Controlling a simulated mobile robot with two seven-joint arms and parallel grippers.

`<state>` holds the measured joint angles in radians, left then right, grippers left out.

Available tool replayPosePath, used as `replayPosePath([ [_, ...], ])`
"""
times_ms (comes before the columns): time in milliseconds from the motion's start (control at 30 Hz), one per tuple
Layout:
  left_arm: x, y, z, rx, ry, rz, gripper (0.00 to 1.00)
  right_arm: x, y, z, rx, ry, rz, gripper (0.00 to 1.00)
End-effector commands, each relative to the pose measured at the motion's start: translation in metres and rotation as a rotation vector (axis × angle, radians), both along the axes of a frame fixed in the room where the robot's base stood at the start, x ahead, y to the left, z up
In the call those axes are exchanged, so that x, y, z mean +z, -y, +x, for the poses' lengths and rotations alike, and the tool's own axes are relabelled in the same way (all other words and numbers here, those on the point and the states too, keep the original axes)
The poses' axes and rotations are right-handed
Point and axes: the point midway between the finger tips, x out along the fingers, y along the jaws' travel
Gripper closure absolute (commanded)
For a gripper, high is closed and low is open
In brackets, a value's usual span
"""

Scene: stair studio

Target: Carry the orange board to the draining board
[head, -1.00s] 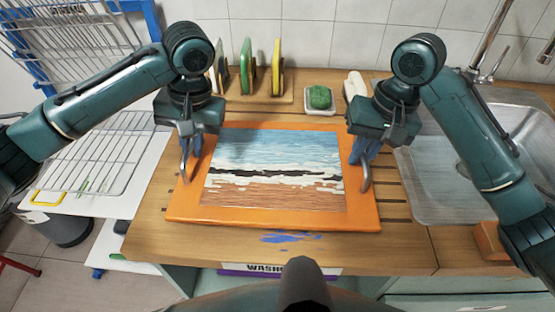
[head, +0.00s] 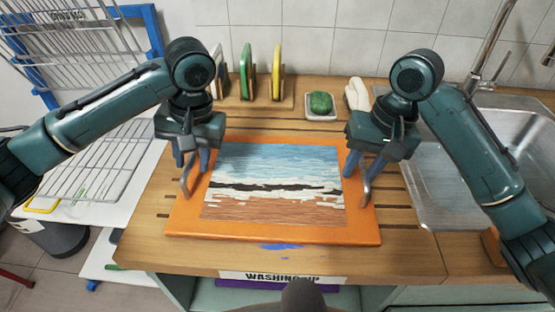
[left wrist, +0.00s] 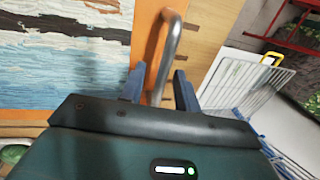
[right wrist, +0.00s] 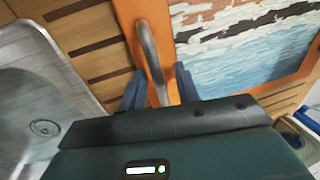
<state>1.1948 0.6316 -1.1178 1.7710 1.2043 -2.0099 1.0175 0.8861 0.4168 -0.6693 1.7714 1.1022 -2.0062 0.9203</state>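The orange board (head: 270,232), with a seaside picture on it, lies level over the wooden draining-board counter in the head view. A grey bow handle stands at each side. My left gripper (head: 190,165) is at the left handle; in the left wrist view that handle (left wrist: 165,60) runs between its blue fingers. My right gripper (head: 370,170) is at the right handle, which likewise runs between its fingers in the right wrist view (right wrist: 150,55). Any gap under the board is hard to see.
A wire rack (head: 95,165) stands at the left. Coloured plates stand in a holder (head: 262,104) at the back, beside a small dish with a green sponge (head: 320,103). A steel sink (head: 440,200) is at the right. Slotted wood (head: 395,220) shows bare beside the board.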

Motion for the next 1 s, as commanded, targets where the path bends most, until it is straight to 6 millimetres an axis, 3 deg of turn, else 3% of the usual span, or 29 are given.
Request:
replayPosePath([
  [600, 0.071, 0.014, 0.0, -0.002, 0.004, -0.001, 0.68, -0.002, 0.0, -0.001, 0.001, -0.003, 0.0, 0.68],
  [833, 0.077, 0.015, -0.001, 0.0, 0.001, -0.001, 0.68, 0.006, 0.001, 0.0, 0.002, 0.0, -0.001, 0.68],
  [1000, 0.078, 0.015, -0.001, 0.0, 0.001, -0.001, 0.68, 0.03, 0.007, 0.0, 0.0, 0.005, -0.003, 0.68],
])
